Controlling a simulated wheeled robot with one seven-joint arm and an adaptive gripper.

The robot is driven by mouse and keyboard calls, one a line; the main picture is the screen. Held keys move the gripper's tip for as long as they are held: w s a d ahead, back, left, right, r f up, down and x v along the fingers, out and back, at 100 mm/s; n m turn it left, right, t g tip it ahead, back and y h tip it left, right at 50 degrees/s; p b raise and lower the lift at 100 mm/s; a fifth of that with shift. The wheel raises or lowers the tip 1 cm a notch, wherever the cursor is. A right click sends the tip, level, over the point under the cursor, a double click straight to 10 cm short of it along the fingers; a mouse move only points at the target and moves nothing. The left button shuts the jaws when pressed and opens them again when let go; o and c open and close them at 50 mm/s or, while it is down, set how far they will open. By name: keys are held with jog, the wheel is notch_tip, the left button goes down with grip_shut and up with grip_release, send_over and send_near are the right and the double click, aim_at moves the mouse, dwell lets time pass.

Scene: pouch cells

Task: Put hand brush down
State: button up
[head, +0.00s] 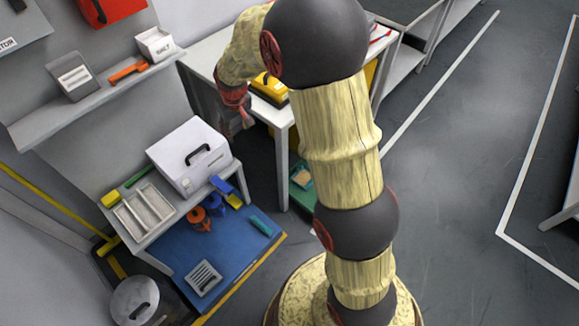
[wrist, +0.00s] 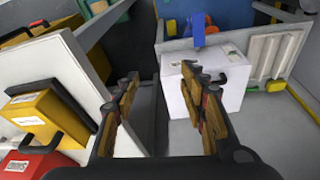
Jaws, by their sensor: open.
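My gripper (wrist: 161,76) is open, with nothing between its fingers. A blue piece with a yellow part (head: 223,186), which looks like the hand brush, lies at the right corner of the low white bench (head: 150,234), beside the white case (head: 190,157). It is apart from my gripper. In the wrist view the blue piece (wrist: 198,30) shows beyond the white case (wrist: 228,93).
A white slotted tray (head: 143,213) and a yellow block (head: 111,199) are on the bench. Orange and blue items (head: 200,219) stand on the blue mat (head: 232,260) below. A yellow case (head: 270,88) sits on the far table (head: 205,60). Grey floor is clear on the right.

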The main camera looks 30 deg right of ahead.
jog(key=s+r, duration=0.7)
jog(key=r, duration=0.3)
jog(key=s+r+t, duration=0.1)
jog(key=s+r, duration=0.2)
jog(key=s, duration=0.6)
jog(key=s+r+m+t, duration=0.1)
jog(key=s+r, duration=0.3)
jog(key=s, duration=0.5)
jog(key=s+r, duration=0.3)
jog(key=s, duration=0.6)
jog(key=shift+s+r+m+t, duration=0.2)
jog(key=shift+r+m+t, duration=0.1)
jog(key=shift+m+t, duration=0.1)
